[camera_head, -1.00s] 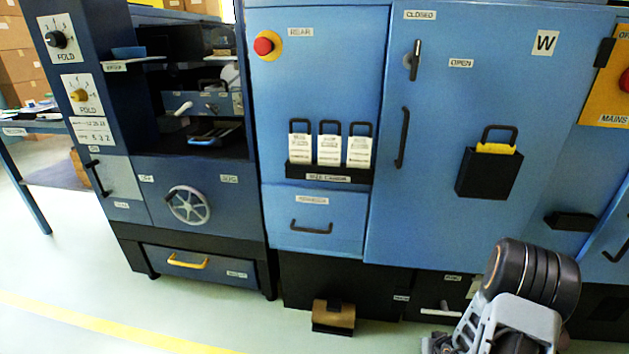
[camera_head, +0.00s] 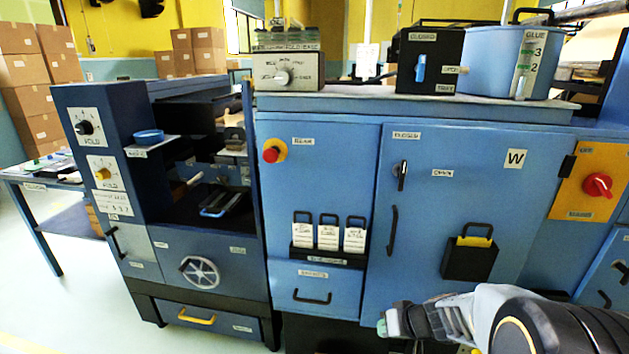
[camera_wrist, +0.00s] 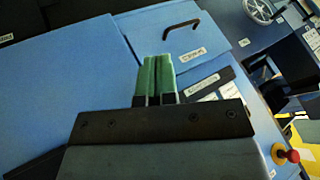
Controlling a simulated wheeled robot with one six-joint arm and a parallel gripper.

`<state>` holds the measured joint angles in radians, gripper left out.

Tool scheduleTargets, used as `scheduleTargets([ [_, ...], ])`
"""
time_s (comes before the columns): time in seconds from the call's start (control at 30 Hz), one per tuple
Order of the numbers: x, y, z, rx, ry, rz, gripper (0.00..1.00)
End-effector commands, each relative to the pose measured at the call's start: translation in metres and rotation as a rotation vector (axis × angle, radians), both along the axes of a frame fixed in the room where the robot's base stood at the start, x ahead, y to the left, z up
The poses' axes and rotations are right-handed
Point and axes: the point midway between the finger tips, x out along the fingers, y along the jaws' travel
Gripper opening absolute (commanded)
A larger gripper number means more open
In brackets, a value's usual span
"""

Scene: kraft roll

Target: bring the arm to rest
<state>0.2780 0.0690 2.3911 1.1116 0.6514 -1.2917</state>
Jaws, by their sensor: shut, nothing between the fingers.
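My gripper (camera_head: 383,324) is at the bottom of the head view, in front of the lower part of the blue cabinet (camera_head: 345,180). My arm reaches in from the bottom right corner. In the wrist view my gripper's two green fingers (camera_wrist: 158,78) lie side by side, shut with nothing between them. Beyond them are the blue cabinet front and a drawer with a black handle (camera_wrist: 181,25). The fingers look apart from the cabinet, though the exact gap is hard to tell.
A card rack (camera_head: 327,257) and a black holder (camera_head: 469,258) stick out from the cabinet front. A red button (camera_head: 271,154) and a red mains switch (camera_head: 598,185) sit higher. A handwheel (camera_head: 201,272) is at left. Open floor lies at the lower left.

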Motion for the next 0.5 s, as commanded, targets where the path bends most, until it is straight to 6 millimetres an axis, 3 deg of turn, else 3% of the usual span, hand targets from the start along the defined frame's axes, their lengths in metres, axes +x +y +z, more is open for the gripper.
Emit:
scheduleTargets([
  [0.03, -0.01, 0.012, 0.059, -0.014, 0.016, 0.03, 0.0],
  [0.2, -0.053, 0.031, 0.16, -0.109, 0.119, 0.061, 0.0],
  [0.3, -0.076, 0.031, 0.207, -0.187, 0.161, 0.038, 0.0],
  [0.5, -0.105, 0.02, 0.274, -0.331, 0.188, -0.059, 0.0],
])
